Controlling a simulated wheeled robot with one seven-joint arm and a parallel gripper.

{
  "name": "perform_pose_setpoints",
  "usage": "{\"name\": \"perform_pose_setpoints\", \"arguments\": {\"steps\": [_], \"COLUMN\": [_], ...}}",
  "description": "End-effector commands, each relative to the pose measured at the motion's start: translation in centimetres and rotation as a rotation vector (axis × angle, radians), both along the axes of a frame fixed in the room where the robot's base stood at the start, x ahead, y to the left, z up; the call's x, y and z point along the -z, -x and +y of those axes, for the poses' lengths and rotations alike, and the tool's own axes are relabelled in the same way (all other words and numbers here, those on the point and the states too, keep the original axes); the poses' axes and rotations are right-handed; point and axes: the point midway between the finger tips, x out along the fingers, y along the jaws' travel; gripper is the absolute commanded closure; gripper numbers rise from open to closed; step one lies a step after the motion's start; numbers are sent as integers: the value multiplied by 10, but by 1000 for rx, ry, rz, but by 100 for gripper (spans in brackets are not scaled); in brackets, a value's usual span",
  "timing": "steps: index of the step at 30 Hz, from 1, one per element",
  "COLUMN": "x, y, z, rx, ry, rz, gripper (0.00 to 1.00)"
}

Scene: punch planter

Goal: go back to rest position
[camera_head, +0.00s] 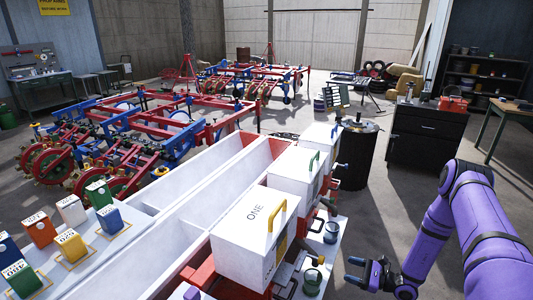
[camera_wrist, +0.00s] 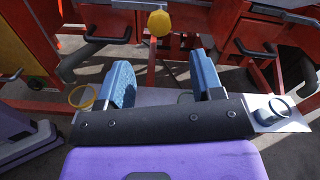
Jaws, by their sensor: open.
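My purple arm comes in from the right in the head view. My gripper (camera_head: 353,270) is low there, just right of the white shelf (camera_head: 334,252) on the planter's side, with floor around it. In the wrist view my gripper (camera_wrist: 163,80) shows two blue fingers spread apart with nothing between them. Beyond them is the planter's red frame (camera_wrist: 210,45) with a yellow knob (camera_wrist: 158,22) and dark handles. I cannot tell whether the fingers touch anything.
White lidded boxes stand in a row on the planter, the nearest marked ONE (camera_head: 250,230). A green cup (camera_head: 312,282) and a blue cup (camera_head: 331,232) are on the shelf. A black drum (camera_head: 356,155) and dark cabinet (camera_head: 427,140) stand behind.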

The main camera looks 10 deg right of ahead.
Motion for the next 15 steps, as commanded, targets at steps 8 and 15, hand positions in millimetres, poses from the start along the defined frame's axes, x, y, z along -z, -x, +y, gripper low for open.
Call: {"name": "perform_pose_setpoints", "arguments": {"steps": [8, 15], "x": [-76, -151], "y": [-20, -27], "z": [6, 19], "rx": [-177, -354], "ry": [95, 210], "rz": [-66, -127], "gripper": [40, 40]}}
